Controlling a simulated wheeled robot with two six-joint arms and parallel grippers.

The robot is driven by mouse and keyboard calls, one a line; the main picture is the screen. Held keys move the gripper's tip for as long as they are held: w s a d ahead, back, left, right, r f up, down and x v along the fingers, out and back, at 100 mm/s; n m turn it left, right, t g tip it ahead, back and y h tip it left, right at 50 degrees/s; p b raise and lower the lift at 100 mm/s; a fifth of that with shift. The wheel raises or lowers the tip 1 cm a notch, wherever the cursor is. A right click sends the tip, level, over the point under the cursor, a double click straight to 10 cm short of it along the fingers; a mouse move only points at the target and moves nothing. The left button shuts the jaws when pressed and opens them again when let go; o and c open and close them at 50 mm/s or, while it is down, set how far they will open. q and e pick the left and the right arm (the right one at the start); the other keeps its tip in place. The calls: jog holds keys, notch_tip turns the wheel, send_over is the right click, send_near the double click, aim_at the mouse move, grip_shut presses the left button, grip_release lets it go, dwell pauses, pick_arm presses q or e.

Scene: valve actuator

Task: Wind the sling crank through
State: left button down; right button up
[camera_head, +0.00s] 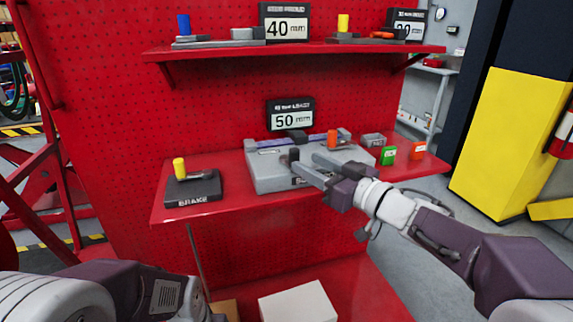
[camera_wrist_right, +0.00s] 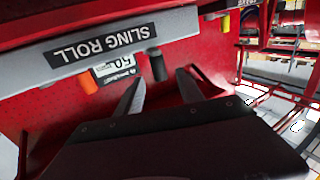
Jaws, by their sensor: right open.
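The sling roll unit (camera_head: 265,175) is a grey box on the red shelf. Its label reads SLING ROLL, upside down, in the right wrist view (camera_wrist_right: 100,52). A dark upright crank knob (camera_head: 294,155) stands near its front, and an orange knob (camera_head: 332,139) stands farther right; both show in the right wrist view, dark knob (camera_wrist_right: 157,66) and orange knob (camera_wrist_right: 88,83). My right gripper (camera_head: 308,165) is open and empty at the unit's front. In its wrist view the dark knob lies just beyond and between the fingertips. My left gripper is out of view.
A BRAKE block (camera_head: 192,190) with a yellow knob (camera_head: 179,168) sits left on the shelf (camera_head: 225,205). A 50 mm display (camera_head: 291,116) stands behind. An upper shelf (camera_head: 220,46) hangs above.

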aim_at(286, 162)
jog(key=b+x, duration=0.2)
jog(key=x, duration=0.7)
jog(key=shift+c, duration=0.4)
grip_shut()
